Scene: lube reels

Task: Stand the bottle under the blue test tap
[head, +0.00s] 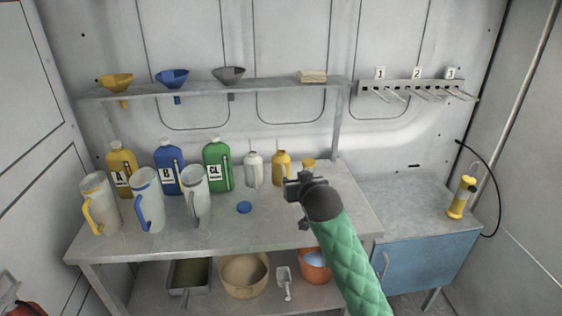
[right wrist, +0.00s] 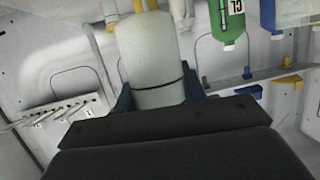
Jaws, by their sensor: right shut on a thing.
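My right gripper (head: 305,187) is over the right part of the workbench, at the end of my green-sleeved arm. In the right wrist view its blue fingers (right wrist: 156,98) are shut on a pale, whitish bottle (right wrist: 150,58). A thin dark line crosses the bottle near the fingers. In the head view the gripper hides most or all of the bottle. A yellow piece (head: 309,163) shows just behind the gripper; I cannot tell if it belongs to the bottle. I cannot make out the blue test tap. My left gripper is not seen.
The workbench (head: 285,225) holds jugs (head: 147,200), labelled bottles (head: 217,165), a white can (head: 254,170), a yellow can (head: 282,168) and a blue disc (head: 244,207). Funnels sit on the shelf (head: 205,88) above. A yellow pump (head: 462,197) stands on the blue cabinet (head: 425,262), otherwise clear on top.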

